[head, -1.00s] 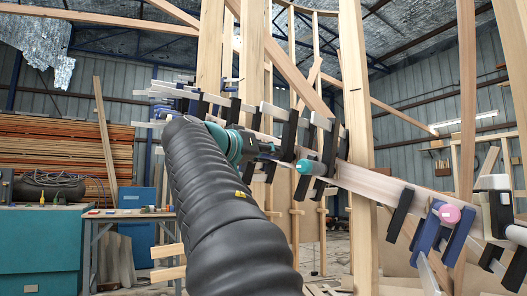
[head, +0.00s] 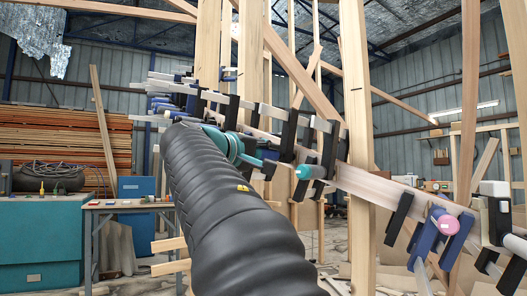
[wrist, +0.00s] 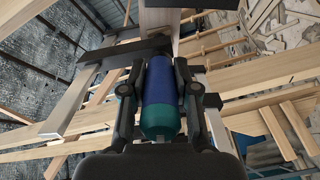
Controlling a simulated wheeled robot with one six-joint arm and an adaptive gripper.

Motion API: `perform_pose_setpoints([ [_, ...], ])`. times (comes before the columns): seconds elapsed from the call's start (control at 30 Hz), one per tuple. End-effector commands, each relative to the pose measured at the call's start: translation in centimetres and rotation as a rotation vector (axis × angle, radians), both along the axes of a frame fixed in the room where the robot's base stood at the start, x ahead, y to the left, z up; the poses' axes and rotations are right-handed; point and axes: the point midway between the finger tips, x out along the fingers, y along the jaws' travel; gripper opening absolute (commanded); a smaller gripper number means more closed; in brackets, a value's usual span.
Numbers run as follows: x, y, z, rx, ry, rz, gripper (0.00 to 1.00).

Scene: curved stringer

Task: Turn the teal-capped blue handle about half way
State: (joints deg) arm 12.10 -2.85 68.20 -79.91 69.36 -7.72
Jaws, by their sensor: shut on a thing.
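The blue handle (wrist: 160,82) shows in the wrist view, with its teal cap (wrist: 160,122) toward my camera. My gripper (wrist: 161,76) is shut on it, one black finger on each side. Beyond the handle are a dark clamp bracket and a pale wood beam. In the head view my black arm hides most of my gripper, and I cannot clearly make out the held handle there.
A teal handle (head: 303,171) sits on a nearby clamp to the right. A pink-ended clamp (head: 448,224) is farther right on the curved wooden stringer (head: 372,186). Upright posts (head: 356,120) stand close by. A bench (head: 128,207) is at left.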

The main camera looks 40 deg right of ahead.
Motion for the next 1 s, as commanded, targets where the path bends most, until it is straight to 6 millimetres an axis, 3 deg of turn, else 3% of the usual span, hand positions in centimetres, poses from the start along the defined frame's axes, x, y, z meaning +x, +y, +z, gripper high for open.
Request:
perform_pose_setpoints([
  [0.4, 0.11, -0.02, 0.36, -0.057, 0.255, 0.004, 0.00],
  [1.0, 0.09, -0.02, 0.45, -0.071, 0.321, 0.003, 0.00],
])
